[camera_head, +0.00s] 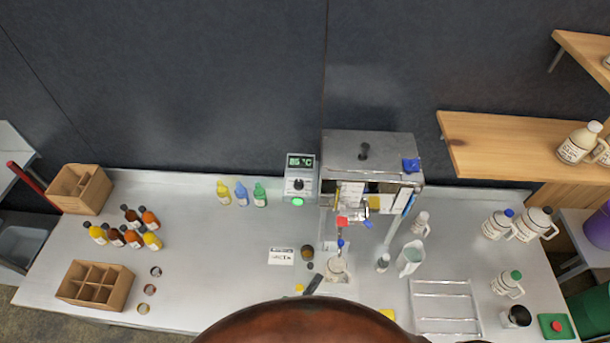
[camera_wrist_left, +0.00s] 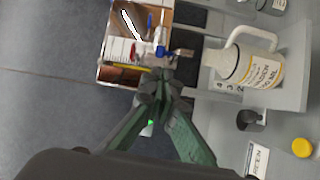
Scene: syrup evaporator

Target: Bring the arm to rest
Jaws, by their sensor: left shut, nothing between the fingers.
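My left gripper (camera_wrist_left: 160,88) is shut and empty in the left wrist view. Its fingertips overlap the red-and-blue tap (camera_wrist_left: 158,52) in the picture; I cannot tell how far apart they are. In the head view, only a narrow dark piece (camera_head: 313,284), apparently this gripper, shows above the large brown rounded shape at the bottom edge, which hides the counter behind it. The tap (camera_head: 350,216) is on the front of the metal evaporator (camera_head: 365,150). My right gripper is not in view.
A labelled jug (camera_wrist_left: 262,68) stands below the tap. A controller (camera_head: 299,178) reads 85 °C. Coloured bottles (camera_head: 132,237) and wooden crates (camera_head: 95,284) are on the left. Jugs (camera_head: 497,224) and a wire rack (camera_head: 443,305) are on the right.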

